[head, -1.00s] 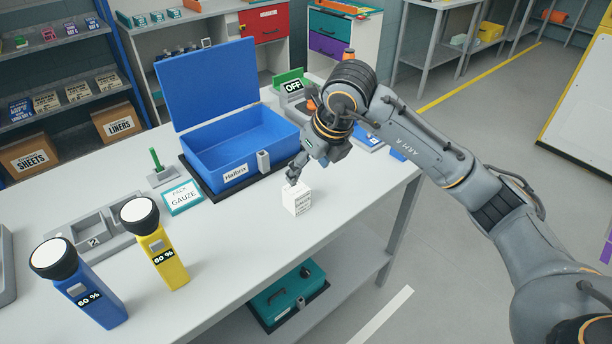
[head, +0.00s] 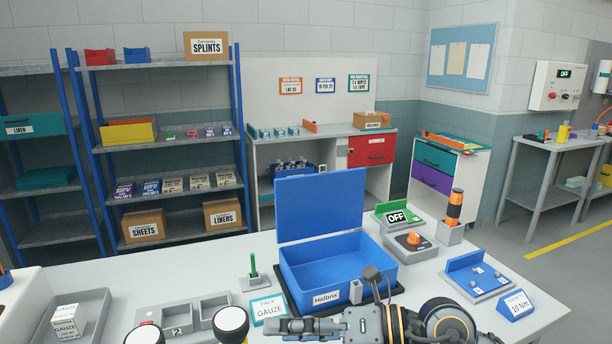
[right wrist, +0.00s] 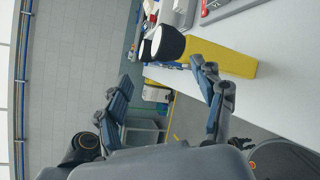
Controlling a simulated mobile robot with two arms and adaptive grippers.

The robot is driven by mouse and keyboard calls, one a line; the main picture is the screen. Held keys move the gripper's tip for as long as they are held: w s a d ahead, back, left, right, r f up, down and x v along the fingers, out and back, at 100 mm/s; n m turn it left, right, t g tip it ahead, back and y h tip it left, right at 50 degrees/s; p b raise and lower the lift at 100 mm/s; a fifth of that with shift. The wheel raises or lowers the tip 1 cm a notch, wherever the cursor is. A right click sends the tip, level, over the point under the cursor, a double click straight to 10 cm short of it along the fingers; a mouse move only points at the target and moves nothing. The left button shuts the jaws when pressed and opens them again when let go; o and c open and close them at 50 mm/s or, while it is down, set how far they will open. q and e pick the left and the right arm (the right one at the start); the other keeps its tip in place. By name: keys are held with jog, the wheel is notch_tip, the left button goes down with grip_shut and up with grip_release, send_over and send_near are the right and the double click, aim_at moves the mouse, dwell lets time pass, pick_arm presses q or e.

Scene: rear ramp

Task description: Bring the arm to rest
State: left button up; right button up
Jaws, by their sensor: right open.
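My right arm lies along the bottom edge of the head view, and its gripper (head: 290,328) points left, in front of the blue case. In the right wrist view the two fingers of this gripper (right wrist: 165,100) stand wide apart with nothing held between them. A yellow flashlight (right wrist: 222,58) with a black head and white lens shows beyond the upper part of the fingers there; I cannot tell its exact distance.
The open blue case (head: 335,262) stands on the white table (head: 440,290). A gauze box (head: 66,322) sits in a grey tray (head: 97,302) at left. Flashlight tops (head: 231,322) rise at the bottom edge. A gauze card (head: 268,310) and an orange-topped post (head: 453,215) are nearby.

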notch_tip(320, 180, up, 7)
jog(key=m+t+y, duration=0.4)
jog(key=m+y, duration=0.1)
jog(key=w+d+m+t+h, duration=0.4)
jog(key=d+m+t+h, duration=0.45)
jog(key=m+t, duration=0.6)
jog(key=d+f+m+g+h, duration=0.5)
jog(key=d+f+m+h, duration=0.85)
jog(key=f+m, duration=0.35)
jog(key=s+f+m+g+y, duration=0.25)
jog(key=s+f+g, duration=1.05)
jog(key=s+f, duration=0.9)
notch_tip(320, 180, down, 24)
jog(key=s, duration=0.3)
jog(key=s+d+f+g, duration=0.1)
jog(key=s+f, duration=0.7)
jog(key=s+d+f+g+h, duration=0.1)
jog(key=s+d+f, duration=0.1)
jog(key=s+f, duration=0.6)
jog(key=shift+s+d+f, duration=0.15)
jog(key=shift+s+d, duration=0.15)
